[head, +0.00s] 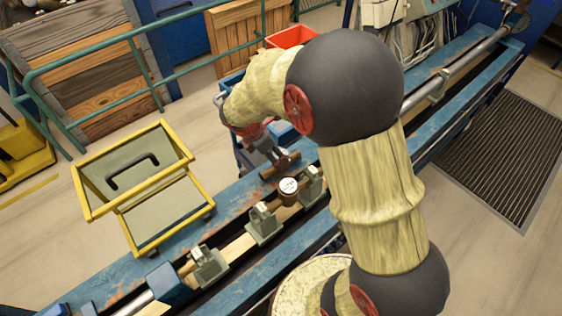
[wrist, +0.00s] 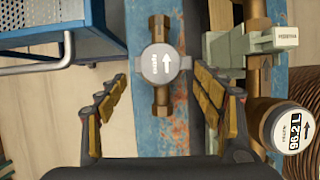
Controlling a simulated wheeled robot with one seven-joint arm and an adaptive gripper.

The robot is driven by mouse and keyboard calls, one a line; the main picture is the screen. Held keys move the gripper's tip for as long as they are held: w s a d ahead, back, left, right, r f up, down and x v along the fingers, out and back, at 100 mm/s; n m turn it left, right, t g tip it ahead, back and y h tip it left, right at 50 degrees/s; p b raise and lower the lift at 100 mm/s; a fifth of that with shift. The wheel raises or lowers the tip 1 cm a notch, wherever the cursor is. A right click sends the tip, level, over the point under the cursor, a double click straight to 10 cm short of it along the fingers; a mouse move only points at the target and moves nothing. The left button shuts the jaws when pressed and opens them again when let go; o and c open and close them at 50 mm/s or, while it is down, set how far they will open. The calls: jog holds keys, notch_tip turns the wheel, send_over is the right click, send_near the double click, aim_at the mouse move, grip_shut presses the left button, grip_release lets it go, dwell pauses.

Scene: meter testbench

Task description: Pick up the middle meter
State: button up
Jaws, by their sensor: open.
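A meter with a round grey lid (wrist: 163,63) and brass pipe ends lies on the blue bench rail in the wrist view. My gripper (wrist: 158,84) is open, with one finger on each side of that meter, apart from it. I cannot tell which is the middle meter.
Grey-green clamps (head: 264,226) stand along the bench line; one clamp (wrist: 255,45) is right of the gripper in the wrist view. A blue perforated box (wrist: 45,22) is at its left. A yellow-framed case (head: 140,185) stands left of the bench, and a green railing (head: 90,65) behind.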

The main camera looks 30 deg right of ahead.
jog(key=b+x, duration=0.1)
jog(key=x, duration=0.6)
jog(key=shift+f+b, duration=0.1)
jog(key=shift+b, duration=0.3)
jog(key=shift+c, duration=0.4)
grip_shut()
